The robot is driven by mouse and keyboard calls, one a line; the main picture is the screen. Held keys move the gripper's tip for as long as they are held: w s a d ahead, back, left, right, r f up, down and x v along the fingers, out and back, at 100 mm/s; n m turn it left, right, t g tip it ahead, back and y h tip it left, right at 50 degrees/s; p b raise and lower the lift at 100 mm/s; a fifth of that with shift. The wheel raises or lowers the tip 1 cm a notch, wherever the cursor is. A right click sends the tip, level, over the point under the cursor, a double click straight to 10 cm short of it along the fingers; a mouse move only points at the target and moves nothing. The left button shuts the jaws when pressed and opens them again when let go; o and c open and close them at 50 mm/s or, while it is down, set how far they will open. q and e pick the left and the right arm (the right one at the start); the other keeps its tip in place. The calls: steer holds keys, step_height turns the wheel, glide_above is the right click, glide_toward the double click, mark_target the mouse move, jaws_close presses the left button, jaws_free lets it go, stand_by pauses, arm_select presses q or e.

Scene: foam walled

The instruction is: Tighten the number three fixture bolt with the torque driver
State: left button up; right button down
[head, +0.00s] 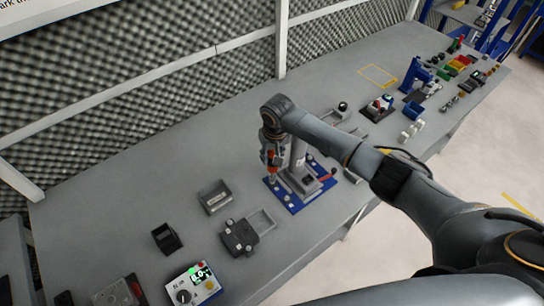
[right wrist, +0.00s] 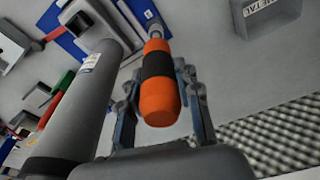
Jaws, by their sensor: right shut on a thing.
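My right gripper (head: 270,157) is shut on the orange and black torque driver (right wrist: 158,95), which also shows in the head view (head: 272,163). It holds the driver with its silver tip towards the blue fixture plate (right wrist: 137,10). I cannot tell whether the tip touches a bolt. The fixture plate (head: 292,207) lies on the bench under the gripper, with light round bolt heads near its edges. A grey column stands on it (right wrist: 80,95) beside the driver. The bolt numbers are too small to read. My left gripper is not in view.
Coloured bins (head: 459,63) and parts crowd the bench's far right. Foam walls the back.

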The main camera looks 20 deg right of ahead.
steer(key=shift+r, duration=1.85)
